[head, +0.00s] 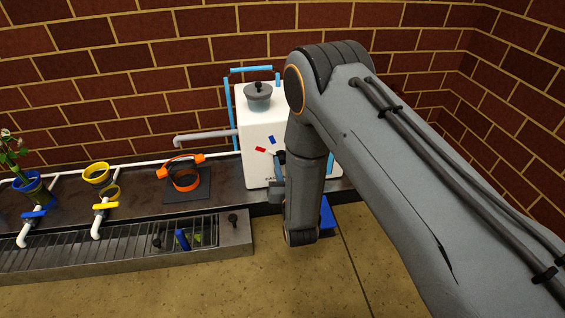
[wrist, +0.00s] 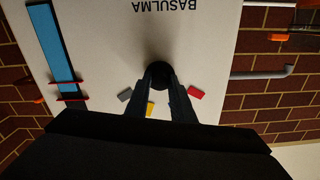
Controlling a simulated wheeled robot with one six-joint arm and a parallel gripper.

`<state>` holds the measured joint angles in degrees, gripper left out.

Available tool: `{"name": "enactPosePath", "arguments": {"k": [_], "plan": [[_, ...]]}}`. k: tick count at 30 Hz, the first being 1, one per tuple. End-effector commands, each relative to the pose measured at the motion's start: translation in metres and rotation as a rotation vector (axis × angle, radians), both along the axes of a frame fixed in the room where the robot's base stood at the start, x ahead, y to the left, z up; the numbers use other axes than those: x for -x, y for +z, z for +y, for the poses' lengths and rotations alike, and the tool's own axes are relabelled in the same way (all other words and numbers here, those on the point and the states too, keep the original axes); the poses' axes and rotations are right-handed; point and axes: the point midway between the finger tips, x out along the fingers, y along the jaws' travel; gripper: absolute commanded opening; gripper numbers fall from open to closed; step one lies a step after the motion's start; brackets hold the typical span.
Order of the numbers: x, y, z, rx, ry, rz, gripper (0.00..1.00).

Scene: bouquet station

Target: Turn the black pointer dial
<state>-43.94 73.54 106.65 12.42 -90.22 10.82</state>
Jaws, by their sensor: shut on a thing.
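The black pointer dial (wrist: 161,70) is on the front of a white box (head: 257,125) marked BASULMA. In the wrist view, which shows the box upside down, my gripper (wrist: 165,84) has its two dark fingers shut on the dial, one on each side. The fingers and dark shadow hide much of the dial, so I cannot tell where its pointer aims. Around it are a red mark (wrist: 196,92), a yellow mark (wrist: 150,109) and a grey mark (wrist: 125,95). The head view also shows a blue mark (head: 272,139). My arm covers most of the dial there.
A grey lidded pot (head: 258,97) stands on the box. Left on the dark counter are an orange ring clamp (head: 184,175), a yellow ring (head: 96,173) and a blue vase (head: 33,185) with a plant. A grated trough (head: 110,247) runs along the front. A brick wall stands behind.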

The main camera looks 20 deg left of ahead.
Motion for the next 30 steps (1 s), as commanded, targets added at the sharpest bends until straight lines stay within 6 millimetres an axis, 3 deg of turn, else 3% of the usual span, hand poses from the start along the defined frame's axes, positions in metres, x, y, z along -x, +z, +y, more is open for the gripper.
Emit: {"name": "enactPosePath", "arguments": {"k": [30], "plan": [[0.0010,0.0016,-0.0009,-0.813,-0.001,0.501,0.00]]}}
